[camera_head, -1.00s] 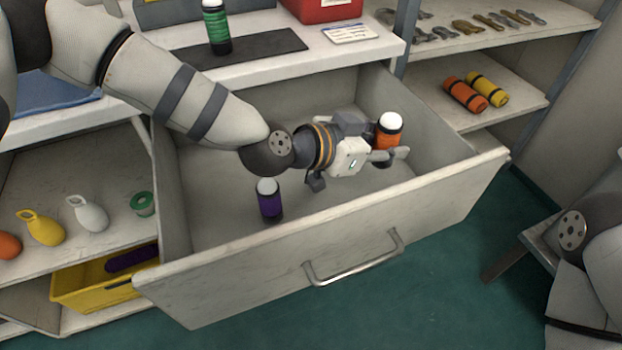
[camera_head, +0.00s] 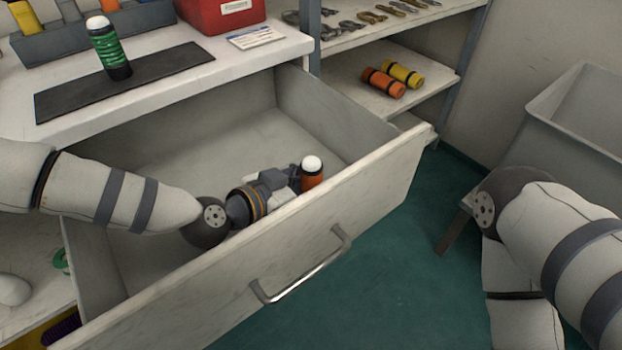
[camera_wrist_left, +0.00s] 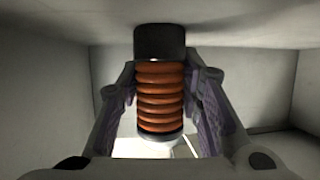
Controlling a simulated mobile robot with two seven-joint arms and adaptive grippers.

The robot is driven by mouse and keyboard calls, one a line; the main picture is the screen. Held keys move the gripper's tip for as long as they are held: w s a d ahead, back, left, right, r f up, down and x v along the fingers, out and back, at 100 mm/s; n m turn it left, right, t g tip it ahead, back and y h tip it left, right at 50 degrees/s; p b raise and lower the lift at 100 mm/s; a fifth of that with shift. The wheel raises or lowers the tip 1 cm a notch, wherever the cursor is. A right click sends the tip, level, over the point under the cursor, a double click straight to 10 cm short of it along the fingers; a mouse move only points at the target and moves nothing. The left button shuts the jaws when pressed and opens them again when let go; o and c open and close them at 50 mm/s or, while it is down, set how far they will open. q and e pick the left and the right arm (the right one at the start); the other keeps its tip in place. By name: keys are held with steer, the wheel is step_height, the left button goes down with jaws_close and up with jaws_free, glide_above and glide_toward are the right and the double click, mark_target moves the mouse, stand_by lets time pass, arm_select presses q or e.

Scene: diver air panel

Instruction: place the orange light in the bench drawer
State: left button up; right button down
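The orange light (camera_head: 313,181), with a white dome on top, stands upright inside the open bench drawer (camera_head: 380,192), near its front wall. In the left wrist view the light (camera_wrist_left: 160,95) shows its ribbed orange body and black end between my fingers. My left gripper (camera_head: 297,180) reaches down into the drawer. Its fingers (camera_wrist_left: 160,85) lie against both sides of the light, shut on it. The black end is close to the drawer floor; I cannot tell whether it touches. The front wall hides the light's lower part in the head view. My right gripper is out of view.
A green light (camera_head: 110,50) stands on a dark mat (camera_head: 165,72) on the bench, near a red box (camera_head: 218,14). Orange (camera_head: 383,83) and yellow (camera_head: 402,74) cylinders lie on the right shelf. A grey bin (camera_head: 590,110) stands at right. The drawer's back is clear.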

arm_select(q)
steer(key=o, duration=0.4)
steer(key=shift+c, duration=0.2)
steer(key=shift+r, duration=0.2)
steer(key=p+v, duration=0.2)
steer(key=v, duration=0.8)
steer(key=shift+s+a+r, duration=0.15)
steer(key=shift+a+r, duration=0.05)
steer(key=shift+a, duration=0.05)
steer(key=shift+s+a+r, duration=0.15)
steer(key=shift+s+a, duration=0.3)
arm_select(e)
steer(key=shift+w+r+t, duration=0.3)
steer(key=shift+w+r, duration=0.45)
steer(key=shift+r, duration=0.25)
